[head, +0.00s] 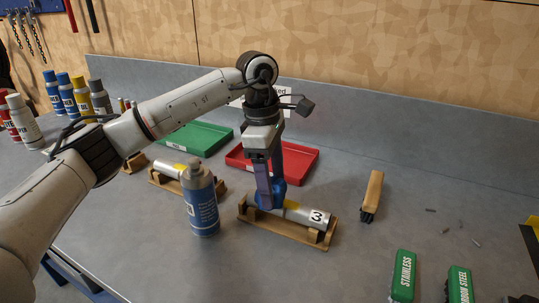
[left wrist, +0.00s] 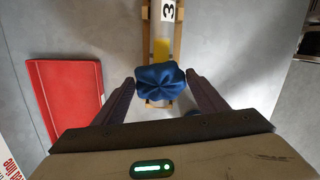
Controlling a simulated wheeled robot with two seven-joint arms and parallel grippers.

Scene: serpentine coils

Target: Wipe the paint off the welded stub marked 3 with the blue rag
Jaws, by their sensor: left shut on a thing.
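The welded stub marked 3 (head: 311,215) is a silver tube lying in a wooden cradle (head: 290,233). Its number label shows at the right end, with a patch of yellow paint beside the rag. The stub also shows at the top of the left wrist view (left wrist: 162,45), with the yellow paint (left wrist: 161,50) below the label. My left gripper (head: 267,196) points down over the stub's left part, shut on the blue rag (left wrist: 160,82). The rag is bunched between the fingers, at or just above the stub; contact is unclear. It hides the part of the stub under it. My right gripper is not in view.
A blue-and-grey spray can (head: 201,203) stands close left of the cradle. Another stub (head: 172,170) lies in a cradle behind it. Red (head: 301,163) and green (head: 195,138) trays lie behind. A wooden-handled brush (head: 373,193) lies to the right, with green-labelled brushes (head: 403,275) in front.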

